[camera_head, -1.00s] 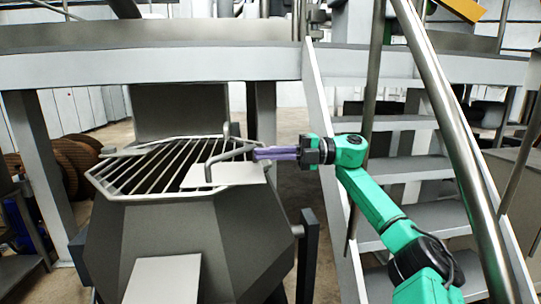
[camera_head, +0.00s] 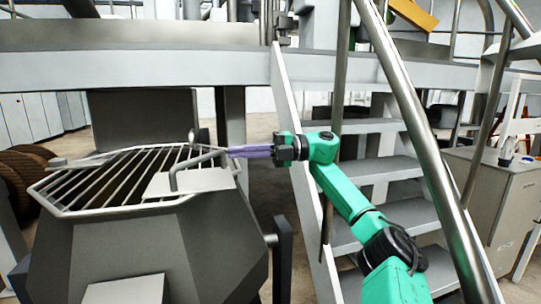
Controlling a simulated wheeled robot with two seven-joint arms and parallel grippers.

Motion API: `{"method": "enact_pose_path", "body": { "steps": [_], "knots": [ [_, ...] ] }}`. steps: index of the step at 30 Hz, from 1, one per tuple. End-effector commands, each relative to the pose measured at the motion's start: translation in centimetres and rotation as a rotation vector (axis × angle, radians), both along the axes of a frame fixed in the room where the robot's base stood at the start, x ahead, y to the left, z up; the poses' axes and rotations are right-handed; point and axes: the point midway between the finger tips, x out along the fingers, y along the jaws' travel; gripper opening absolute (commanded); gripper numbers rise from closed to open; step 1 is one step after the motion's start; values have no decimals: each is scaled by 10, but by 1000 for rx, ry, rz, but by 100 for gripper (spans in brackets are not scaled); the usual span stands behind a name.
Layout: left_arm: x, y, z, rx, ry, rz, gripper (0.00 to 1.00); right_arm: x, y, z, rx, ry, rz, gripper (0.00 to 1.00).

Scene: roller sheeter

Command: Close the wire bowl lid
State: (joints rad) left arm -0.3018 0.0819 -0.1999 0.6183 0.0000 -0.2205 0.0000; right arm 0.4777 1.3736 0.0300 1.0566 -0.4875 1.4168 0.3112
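The wire bowl lid (camera_head: 108,181), a grid of metal bars in an angular frame, lies flat over the top of the dark grey bowl (camera_head: 140,245). A pale plate (camera_head: 196,181) with a bent bar handle (camera_head: 190,163) sits at its right side. My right gripper (camera_head: 236,151) has purple fingers that point left and reach the right end of the handle. The fingers look close together, but I cannot tell whether they grip the bar. My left gripper is not in view.
Metal stairs (camera_head: 385,170) with a sloping handrail (camera_head: 425,150) stand close to my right arm. A grey platform beam (camera_head: 130,72) runs across behind the bowl. Brown reels (camera_head: 22,180) are at the left, and a grey cabinet (camera_head: 500,195) is at the right.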

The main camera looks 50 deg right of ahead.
Motion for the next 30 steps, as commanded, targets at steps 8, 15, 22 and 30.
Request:
{"method": "enact_pose_path", "body": {
  "steps": [8,15,22,30],
  "knots": [
    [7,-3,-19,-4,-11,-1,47,-55,-48,0,-13,6,12,0],
    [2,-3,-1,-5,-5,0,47,-93,-81,6,-18,7,28,0],
    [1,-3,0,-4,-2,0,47,-101,-87,2,-21,5,34,0],
    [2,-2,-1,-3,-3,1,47,-101,-86,2,-21,5,34,0]
  ]
}}
